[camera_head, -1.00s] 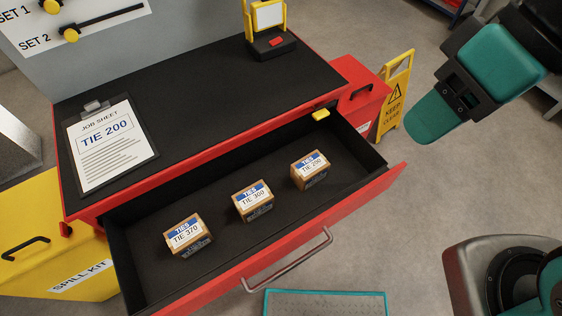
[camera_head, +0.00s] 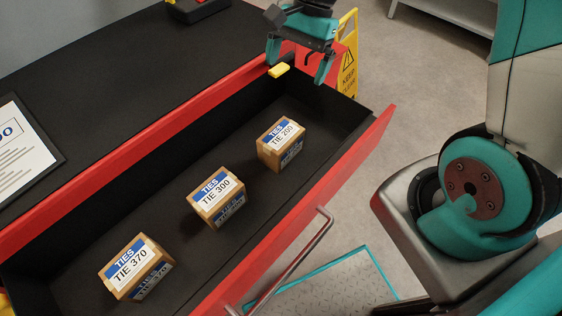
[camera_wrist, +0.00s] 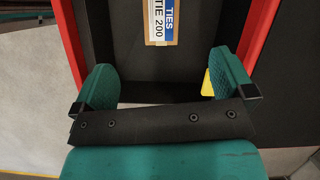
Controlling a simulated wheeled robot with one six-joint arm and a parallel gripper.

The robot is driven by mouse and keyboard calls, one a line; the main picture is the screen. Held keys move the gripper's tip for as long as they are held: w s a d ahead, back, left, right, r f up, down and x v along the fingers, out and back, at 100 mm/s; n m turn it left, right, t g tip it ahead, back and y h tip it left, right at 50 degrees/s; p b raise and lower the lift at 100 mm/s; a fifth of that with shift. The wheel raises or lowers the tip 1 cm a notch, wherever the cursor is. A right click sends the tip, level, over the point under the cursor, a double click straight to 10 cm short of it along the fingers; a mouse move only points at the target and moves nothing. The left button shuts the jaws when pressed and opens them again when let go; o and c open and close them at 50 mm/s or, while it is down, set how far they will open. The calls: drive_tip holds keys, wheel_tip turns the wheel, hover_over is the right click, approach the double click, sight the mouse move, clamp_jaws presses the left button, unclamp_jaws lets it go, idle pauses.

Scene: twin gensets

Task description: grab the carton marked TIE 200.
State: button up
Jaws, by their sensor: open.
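The carton marked TIE 200 (camera_head: 281,143) stands in the open drawer, the farthest of the three cartons and nearest the drawer's right end. The carton marked TIE 300 (camera_head: 217,198) is in the middle, and the carton marked TIE 370 (camera_head: 137,268) is nearest. My gripper (camera_head: 298,72) is open and empty above the drawer's far right end, beyond the TIE 200 carton and apart from it. In the wrist view, the TIE 200 carton (camera_wrist: 160,22) shows at the top edge, partly cut off, ahead of the spread fingers (camera_wrist: 160,85).
The red drawer front (camera_head: 330,195) with its metal handle (camera_head: 290,265) stands out from the cabinet. A yellow tab (camera_head: 279,70) sits on the drawer's rear edge beside my gripper. A yellow caution sign (camera_head: 348,65) stands behind. The drawer floor between cartons is clear.

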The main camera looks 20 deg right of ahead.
drive_tip(key=m+b, duration=0.1)
drive_tip(key=m, duration=0.1)
approach(284, 132)
drive_tip(key=x, duration=0.2)
drive_tip(key=b+x, duration=0.1)
drive_tip(key=x, duration=0.3)
drive_tip(key=shift+s+a+f, duration=0.1)
drive_tip(key=shift+s+a, duration=0.05)
drive_tip(key=shift+a, duration=0.2)
drive_tip(key=shift+d+b+x, duration=0.1)
drive_tip(key=shift+b+x, duration=0.2)
drive_tip(key=shift+x, duration=1.2)
drive_tip(key=shift+d+b+x, duration=0.15)
drive_tip(key=shift+b+x, duration=0.15)
drive_tip(key=shift+x, duration=1.15)
drive_tip(key=shift+f, duration=0.25)
drive_tip(key=c, duration=1.1)
drive_tip(key=shift+o, duration=0.2)
